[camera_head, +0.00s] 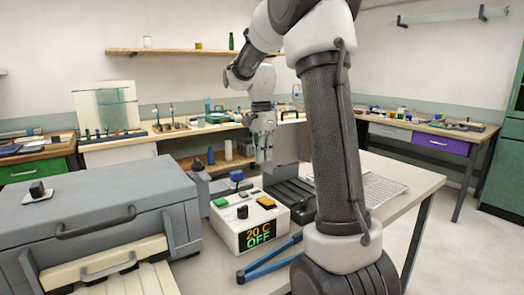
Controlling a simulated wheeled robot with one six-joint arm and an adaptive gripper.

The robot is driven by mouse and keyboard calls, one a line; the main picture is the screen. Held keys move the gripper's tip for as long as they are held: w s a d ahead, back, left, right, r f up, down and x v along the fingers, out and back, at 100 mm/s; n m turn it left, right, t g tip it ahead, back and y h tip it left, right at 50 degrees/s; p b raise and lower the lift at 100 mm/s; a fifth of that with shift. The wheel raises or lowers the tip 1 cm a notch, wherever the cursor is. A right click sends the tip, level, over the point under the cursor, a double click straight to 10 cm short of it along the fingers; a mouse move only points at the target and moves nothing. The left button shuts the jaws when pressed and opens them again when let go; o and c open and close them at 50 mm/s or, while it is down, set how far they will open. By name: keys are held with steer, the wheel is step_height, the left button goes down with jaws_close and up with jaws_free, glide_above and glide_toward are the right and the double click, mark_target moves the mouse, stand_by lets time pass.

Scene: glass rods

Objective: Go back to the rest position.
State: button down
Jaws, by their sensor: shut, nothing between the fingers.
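My gripper (263,153) hangs from my arm near the middle of the head view, pointing down. It is shut, with nothing held. It is above the bench, behind the white control box (248,220) as seen from here.
A large grey machine (90,205) with a handle fills the left. Blue tongs (268,262) lie on the bench in front of the box. Side counters carry small items; the floor at right is clear.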

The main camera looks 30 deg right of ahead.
steer(key=shift+w+r, duration=0.2)
steer(key=shift+r, duration=0.65)
steer(key=s+a+n+t, duration=0.2)
steer(key=s+a+n, duration=0.2)
steer(key=s+n, duration=0.4)
steer(key=s+a+n+t, duration=0.3)
steer(key=s+n, duration=0.6)
steer(key=s, duration=0.8)
steer(key=shift+s+a+r+n, duration=0.25)
steer(key=shift+a+r+n, duration=0.05)
steer(key=shift+a, duration=0.05)
